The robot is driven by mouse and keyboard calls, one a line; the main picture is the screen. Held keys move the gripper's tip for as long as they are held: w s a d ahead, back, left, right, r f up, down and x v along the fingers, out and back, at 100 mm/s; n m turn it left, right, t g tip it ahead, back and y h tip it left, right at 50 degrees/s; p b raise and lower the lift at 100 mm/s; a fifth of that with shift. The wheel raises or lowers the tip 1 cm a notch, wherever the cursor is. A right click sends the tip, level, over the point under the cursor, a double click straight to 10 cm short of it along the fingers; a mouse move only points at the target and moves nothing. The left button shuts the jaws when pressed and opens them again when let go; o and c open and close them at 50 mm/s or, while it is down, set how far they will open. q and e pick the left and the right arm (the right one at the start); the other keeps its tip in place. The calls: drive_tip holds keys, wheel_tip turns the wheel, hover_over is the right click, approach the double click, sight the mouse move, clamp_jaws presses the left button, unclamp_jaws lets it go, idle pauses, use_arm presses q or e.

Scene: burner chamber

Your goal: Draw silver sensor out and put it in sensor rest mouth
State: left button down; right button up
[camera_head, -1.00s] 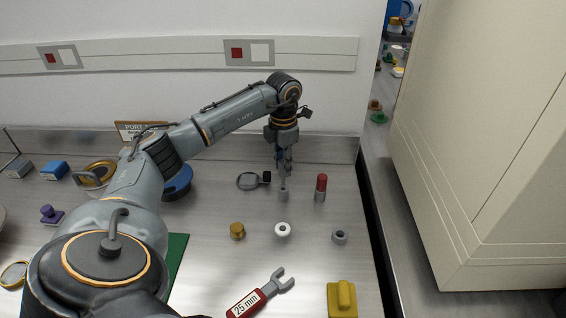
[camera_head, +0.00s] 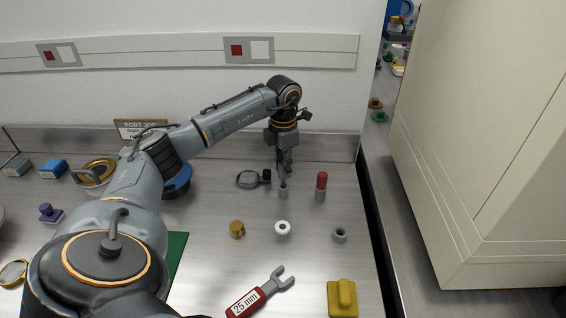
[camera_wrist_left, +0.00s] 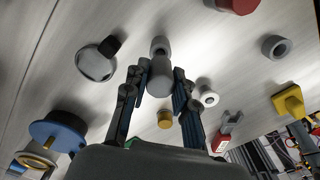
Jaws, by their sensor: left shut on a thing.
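My left gripper (camera_head: 284,168) points down over the back of the bench. It is shut on the silver sensor, a pale grey cylinder (camera_wrist_left: 160,78) between its fingertips in the left wrist view. Just beyond the sensor's tip is a small grey socket (camera_wrist_left: 159,46), which also stands below the fingers in the head view (camera_head: 283,192). I cannot tell whether the tip is fully clear of it. A grey ring-shaped holder (camera_head: 340,235) with an open mouth stands to the front right; no label shows which holder is the sensor rest. My right gripper is not in view.
A red-topped grey cylinder (camera_head: 321,187) stands close right of the socket. A black-handled magnifier (camera_head: 249,180) lies to its left. A white ring (camera_head: 283,229), brass knob (camera_head: 237,229), 25 mm wrench (camera_head: 260,293) and yellow block (camera_head: 341,299) are in front. The bench ends at the right.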

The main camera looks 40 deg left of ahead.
use_arm(q)
drive_tip(key=shift+f+b, duration=1.05)
drive_tip(key=shift+f, duration=0.75)
drive_tip(key=c, duration=1)
unclamp_jaws()
drive_tip(key=shift+r, duration=0.1)
